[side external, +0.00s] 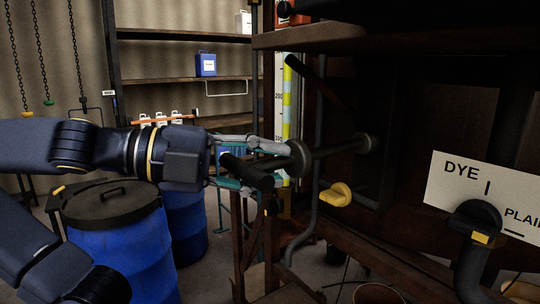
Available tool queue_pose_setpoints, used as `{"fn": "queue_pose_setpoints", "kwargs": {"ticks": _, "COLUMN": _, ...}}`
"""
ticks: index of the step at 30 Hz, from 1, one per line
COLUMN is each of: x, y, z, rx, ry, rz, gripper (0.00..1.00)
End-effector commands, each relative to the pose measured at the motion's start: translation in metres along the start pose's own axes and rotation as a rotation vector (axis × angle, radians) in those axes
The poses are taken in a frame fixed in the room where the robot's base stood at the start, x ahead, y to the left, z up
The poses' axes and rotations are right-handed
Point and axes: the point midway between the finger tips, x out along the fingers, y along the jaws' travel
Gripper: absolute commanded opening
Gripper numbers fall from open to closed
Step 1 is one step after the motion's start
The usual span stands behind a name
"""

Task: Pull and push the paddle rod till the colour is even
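The paddle rod (340,149) is dark and runs roughly level from a round collar on the dark vat frame toward my gripper. Its near end has a dark cross handle (248,173). My gripper (262,165) comes from the left, with one finger above and one below the handle. The handle lies between the fingers; I cannot tell whether both press on it. A tall sight gauge (288,112) with a number scale stands behind the gripper. Its column shows yellow and light blue bands, so the colour looks uneven. Its lower part is partly hidden by the gripper.
A sign (487,193) reading DYE and PLAIN stands at right behind a dark valve handle (475,218). A yellow valve handle (337,194) sits below the rod. Blue drums (120,250) stand under my arm. Shelves (185,78) and hanging chains (42,60) are behind.

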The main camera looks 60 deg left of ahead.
Motion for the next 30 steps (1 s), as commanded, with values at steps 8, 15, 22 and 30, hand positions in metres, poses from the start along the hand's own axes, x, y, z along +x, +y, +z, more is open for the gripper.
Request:
{"fn": "queue_pose_setpoints", "kwargs": {"ticks": 8, "x": 0.0, "y": 0.001, "z": 0.0, "rx": 0.003, "ry": 0.0, "rz": 0.002, "gripper": 0.46}}
{"fn": "queue_pose_setpoints", "kwargs": {"ticks": 15, "x": 0.0, "y": 0.002, "z": -0.001, "rx": 0.005, "ry": 0.0, "rz": 0.004, "gripper": 0.46}}
{"fn": "queue_pose_setpoints", "kwargs": {"ticks": 22, "x": -0.028, "y": 0.001, "z": -0.002, "rx": 0.002, "ry": 0.008, "rz": -0.002, "gripper": 0.46}}
{"fn": "queue_pose_setpoints", "kwargs": {"ticks": 30, "x": -0.089, "y": 0.0, "z": -0.001, "rx": 0.003, "ry": 0.004, "rz": -0.002, "gripper": 0.46}}
